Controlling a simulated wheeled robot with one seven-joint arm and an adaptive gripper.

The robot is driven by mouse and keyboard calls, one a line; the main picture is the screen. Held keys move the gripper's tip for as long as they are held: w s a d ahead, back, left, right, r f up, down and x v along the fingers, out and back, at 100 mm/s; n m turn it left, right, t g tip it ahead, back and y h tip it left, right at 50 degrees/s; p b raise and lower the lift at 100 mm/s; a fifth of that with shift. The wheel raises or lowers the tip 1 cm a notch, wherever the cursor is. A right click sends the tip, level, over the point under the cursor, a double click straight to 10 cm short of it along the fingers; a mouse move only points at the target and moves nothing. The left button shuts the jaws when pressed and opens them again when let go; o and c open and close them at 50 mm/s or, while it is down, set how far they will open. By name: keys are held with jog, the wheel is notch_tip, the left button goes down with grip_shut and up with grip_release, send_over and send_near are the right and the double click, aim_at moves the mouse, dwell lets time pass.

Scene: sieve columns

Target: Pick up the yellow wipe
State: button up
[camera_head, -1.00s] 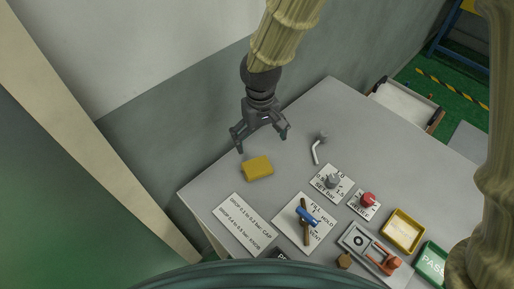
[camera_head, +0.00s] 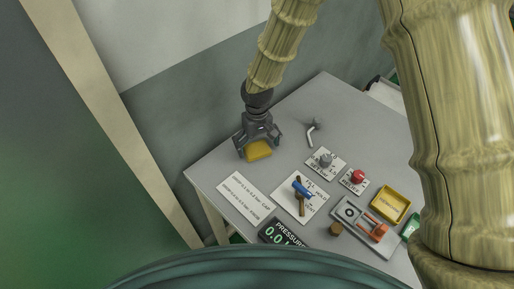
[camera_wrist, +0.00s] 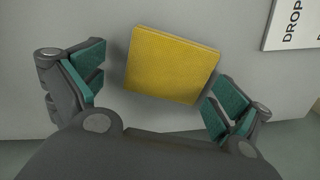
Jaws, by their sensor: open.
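The yellow wipe (camera_head: 259,151) is a flat square pad lying on the grey table near its left end. It also shows in the wrist view (camera_wrist: 172,65), slightly tilted in the picture, with a ribbed top. My gripper (camera_head: 259,147) is open and hangs over the wipe. In the wrist view my gripper (camera_wrist: 156,98) has one teal-padded finger on each side of the wipe, with a gap visible at the left finger and a small one at the right. The height of the fingertips over the table is hard to tell.
A white printed card (camera_head: 245,194) lies in front of the wipe. A bent grey piece (camera_head: 311,133) lies behind. The table's left edge is close.

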aim_at(257, 154)
jog(key=shift+w+d+f, duration=0.15)
jog(key=shift+w+f, duration=0.05)
jog(key=shift+w, duration=0.3)
jog(key=shift+s+r, duration=0.35)
jog(key=shift+s, duration=0.2)
jog(key=shift+t, duration=0.3)
jog(key=s+r, duration=0.1)
jog(key=s, duration=0.1)
jog(key=s+r, duration=0.1)
jog(key=shift+s+a+r, duration=0.15)
jog(key=shift+s+a, duration=0.05)
jog(key=shift+s, duration=0.15)
jog(key=c, duration=1.3)
jog(key=shift+w, duration=0.15)
jog(key=c, duration=0.4)
jog(key=shift+w+f, duration=0.5)
jog(key=shift+w, duration=0.05)
jog(key=shift+c, duration=1.2)
jog(key=shift+o, duration=0.5)
jog(key=shift+w+f, duration=0.15)
jog(key=shift+w, duration=0.1)
jog(key=shift+o, duration=1.1)
jog(key=shift+d, duration=0.1)
jog(key=o, duration=0.3)
jog(key=shift+w+f, duration=0.35)
